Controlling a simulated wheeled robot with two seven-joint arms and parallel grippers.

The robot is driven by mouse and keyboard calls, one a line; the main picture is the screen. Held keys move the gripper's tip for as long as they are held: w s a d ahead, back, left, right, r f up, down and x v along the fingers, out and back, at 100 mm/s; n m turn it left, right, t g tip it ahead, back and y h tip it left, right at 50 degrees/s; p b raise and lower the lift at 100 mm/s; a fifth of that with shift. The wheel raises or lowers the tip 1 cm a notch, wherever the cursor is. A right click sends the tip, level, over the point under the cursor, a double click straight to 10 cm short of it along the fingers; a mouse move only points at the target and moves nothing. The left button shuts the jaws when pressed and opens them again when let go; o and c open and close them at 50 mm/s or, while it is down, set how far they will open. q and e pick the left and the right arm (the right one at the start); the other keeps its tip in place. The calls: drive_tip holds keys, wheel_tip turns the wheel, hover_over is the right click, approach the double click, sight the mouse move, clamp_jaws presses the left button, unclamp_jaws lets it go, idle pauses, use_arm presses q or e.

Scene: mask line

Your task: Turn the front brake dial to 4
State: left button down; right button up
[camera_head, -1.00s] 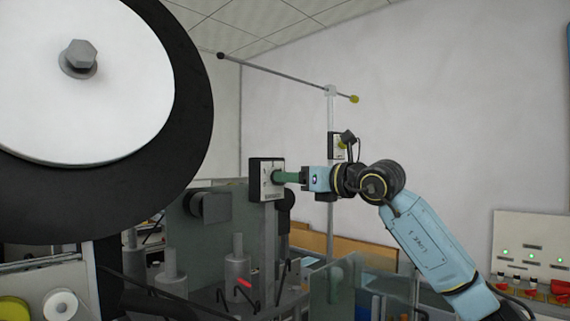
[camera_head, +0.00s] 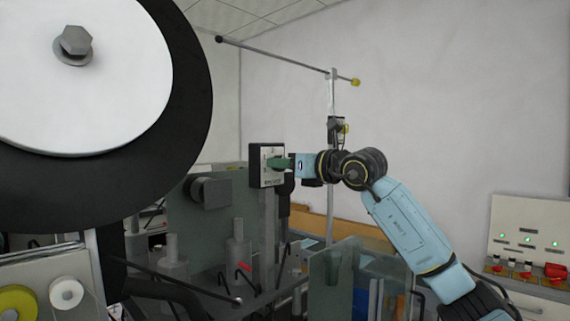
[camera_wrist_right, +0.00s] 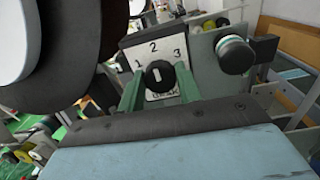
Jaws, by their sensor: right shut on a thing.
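The dial box (camera_head: 254,166), dark-cased with a pale face, stands on a grey post near the middle of the head view. My right gripper (camera_head: 277,163) reaches it from the right, its green fingers at the face. In the right wrist view the black dial knob (camera_wrist_right: 160,75) with a white mark sits between the two fingers, which are shut on it. The plate (camera_wrist_right: 166,43) around it shows 1, 2 and 3; the 4 is not visible. The mark looks roughly upright in the picture, near the 2. The lower label is partly covered. My left gripper is out of view.
A large white-and-black reel (camera_head: 90,75) fills the upper left. A thin rod (camera_head: 285,58) crosses above my right arm, on a pole behind it. Clear panels (camera_head: 335,280) stand below the arm. A control panel (camera_head: 530,240) is at the far right.

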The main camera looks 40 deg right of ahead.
drive_tip(key=shift+m, duration=0.3)
drive_tip(key=m+b, duration=0.1)
drive_tip(key=m, duration=1.1)
drive_tip(key=m+h+b, duration=0.1)
drive_tip(key=m+b, duration=0.1)
drive_tip(key=m, duration=0.9)
drive_tip(key=shift+f+m+t, duration=0.15)
drive_tip(key=shift+m+t, duration=0.15)
drive_tip(key=shift+m, duration=0.1)
drive_tip(key=o, duration=1)
